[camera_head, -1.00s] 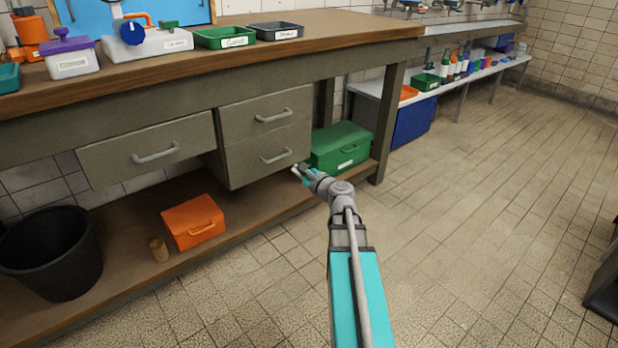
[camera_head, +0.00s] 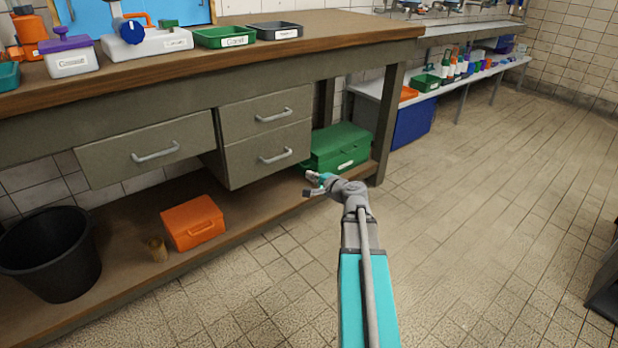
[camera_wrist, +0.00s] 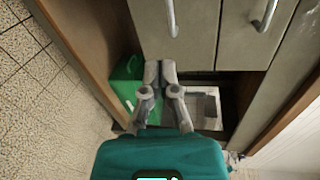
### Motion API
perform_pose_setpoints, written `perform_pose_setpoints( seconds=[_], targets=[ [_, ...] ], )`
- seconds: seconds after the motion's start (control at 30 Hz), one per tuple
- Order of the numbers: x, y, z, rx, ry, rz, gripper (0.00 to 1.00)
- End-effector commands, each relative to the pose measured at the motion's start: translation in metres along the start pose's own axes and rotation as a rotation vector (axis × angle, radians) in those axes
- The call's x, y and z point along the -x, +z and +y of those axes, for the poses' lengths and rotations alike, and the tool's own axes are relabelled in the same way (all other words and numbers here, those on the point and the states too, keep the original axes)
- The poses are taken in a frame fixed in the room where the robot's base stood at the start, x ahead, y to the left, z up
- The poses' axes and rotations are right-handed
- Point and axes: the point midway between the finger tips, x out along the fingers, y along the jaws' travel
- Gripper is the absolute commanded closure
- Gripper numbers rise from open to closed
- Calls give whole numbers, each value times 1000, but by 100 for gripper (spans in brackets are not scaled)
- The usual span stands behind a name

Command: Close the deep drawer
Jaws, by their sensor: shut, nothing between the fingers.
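The deep drawer appears to be the lower grey front (camera_head: 245,162) of the two-drawer stack under the bench, with a bar handle (camera_head: 275,157). It looks about flush with the upper drawer front (camera_head: 240,118); a small gap cannot be ruled out. In the wrist view, turned sideways, the lower front (camera_wrist: 195,45) and upper front (camera_wrist: 240,40) show side by side. My gripper (camera_head: 310,184) is shut and empty, just right of and below the lower drawer, in front of the green box. Its fingertips (camera_wrist: 160,68) overlap the lower front's edge in the wrist view; contact cannot be told.
A wide drawer (camera_head: 120,150) sits left of the stack. A green box (camera_head: 335,148) and an orange box (camera_head: 192,222) rest on the low shelf (camera_head: 130,270), with a black bucket (camera_head: 50,255) at left. The tiled floor (camera_head: 480,200) on the right is clear.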

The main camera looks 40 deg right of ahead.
Motion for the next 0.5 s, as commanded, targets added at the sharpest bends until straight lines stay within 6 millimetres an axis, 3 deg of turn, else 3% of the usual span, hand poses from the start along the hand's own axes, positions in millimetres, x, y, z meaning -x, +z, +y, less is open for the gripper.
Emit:
perform_pose_setpoints(
  seconds=[0.2, 0.5],
  targets=[
    [2, -9, 6, 144, 22, 4, 100],
    [-42, -9, 9, 134, 20, 2, 100]
  ],
)
